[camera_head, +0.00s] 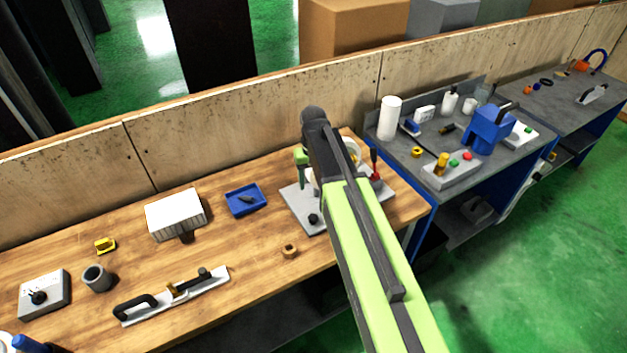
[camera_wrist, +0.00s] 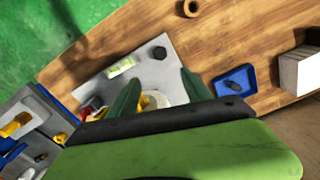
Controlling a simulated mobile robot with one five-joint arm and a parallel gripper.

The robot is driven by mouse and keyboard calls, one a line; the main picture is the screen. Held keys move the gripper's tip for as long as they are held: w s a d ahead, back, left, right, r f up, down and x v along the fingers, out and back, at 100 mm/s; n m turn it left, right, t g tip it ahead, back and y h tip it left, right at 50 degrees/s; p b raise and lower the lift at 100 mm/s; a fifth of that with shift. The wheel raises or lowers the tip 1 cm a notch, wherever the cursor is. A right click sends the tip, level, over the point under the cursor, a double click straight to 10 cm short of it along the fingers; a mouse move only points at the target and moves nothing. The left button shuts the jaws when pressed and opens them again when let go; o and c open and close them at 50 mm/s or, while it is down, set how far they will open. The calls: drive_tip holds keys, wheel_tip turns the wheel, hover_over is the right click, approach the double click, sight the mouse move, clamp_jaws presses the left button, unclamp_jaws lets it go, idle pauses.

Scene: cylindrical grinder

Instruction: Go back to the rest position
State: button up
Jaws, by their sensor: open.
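My gripper (camera_wrist: 160,84) is open, with its two dark green fingers spread apart in the wrist view. Nothing shows held between the fingertips. In the head view my green and black arm reaches over the grey plate (camera_head: 295,203) at the right end of the wooden bench. The arm hides most of the gripper and part of the plate there. In the wrist view the plate (camera_wrist: 105,86) lies below the fingers, with a green level vial (camera_wrist: 122,67) and a black knob (camera_wrist: 159,53). A white and yellow round part is partly hidden behind the gripper.
The wooden bench (camera_head: 225,248) also holds a blue tray (camera_head: 246,201), a white block (camera_head: 175,214), a nut (camera_head: 290,251) and a long tool with black handles (camera_head: 172,296). A wooden wall panel (camera_head: 215,142) stands behind. A grey bench (camera_head: 398,149) with several items is at right.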

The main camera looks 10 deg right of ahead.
drive_tip(key=shift+f, duration=0.15)
drive_tip(key=s+d+f+b, duration=0.1)
drive_tip(key=s+f+b, duration=1)
drive_tip(key=s, duration=0.3)
drive_tip(key=shift+s+d+f+b, duration=0.2)
drive_tip(key=shift+d+b, duration=0.1)
idle(0.3)
